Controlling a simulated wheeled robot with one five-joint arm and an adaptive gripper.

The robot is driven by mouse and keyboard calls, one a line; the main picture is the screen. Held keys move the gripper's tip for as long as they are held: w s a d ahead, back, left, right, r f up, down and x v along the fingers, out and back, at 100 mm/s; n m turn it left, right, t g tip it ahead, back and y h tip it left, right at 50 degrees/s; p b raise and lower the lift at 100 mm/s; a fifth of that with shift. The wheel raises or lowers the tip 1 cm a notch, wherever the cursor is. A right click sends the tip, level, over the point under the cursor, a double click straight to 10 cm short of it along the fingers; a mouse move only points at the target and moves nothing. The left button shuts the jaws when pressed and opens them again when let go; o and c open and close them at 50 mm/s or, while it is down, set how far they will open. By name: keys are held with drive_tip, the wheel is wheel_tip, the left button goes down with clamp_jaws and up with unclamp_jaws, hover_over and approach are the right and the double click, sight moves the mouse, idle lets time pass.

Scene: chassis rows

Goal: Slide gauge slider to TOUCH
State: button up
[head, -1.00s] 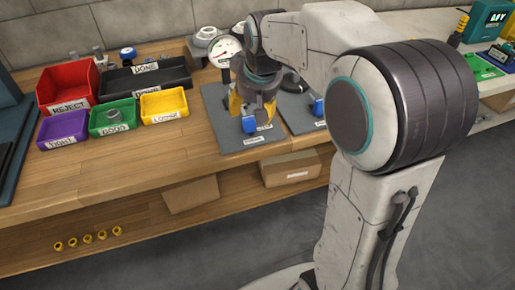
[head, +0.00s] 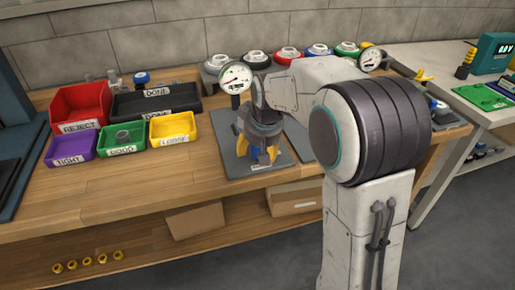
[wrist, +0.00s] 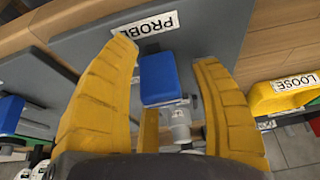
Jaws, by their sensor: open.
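A blue block (wrist: 165,80), which appears to be the gauge slider, sits on a grey plate (wrist: 205,30) marked PROBE. A clear and silver part adjoins the block on the wrist side. My gripper (wrist: 168,60) is open, with one yellow finger on each side of the block; gaps show on both sides. In the head view my gripper (head: 257,155) is low over the grey plate (head: 232,166) and partly hides the block. A white dial gauge (head: 236,77) stands behind the plate. I cannot see a TOUCH mark.
Red (head: 82,106), black (head: 155,103), purple (head: 70,147), green (head: 121,138) and yellow (head: 172,128) bins stand left of the plate. A second dial (head: 371,60) stands at the back right. The front left of the wooden bench (head: 120,195) is clear.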

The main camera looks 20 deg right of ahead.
drive_tip(key=shift+c, duration=0.4)
clamp_jaws()
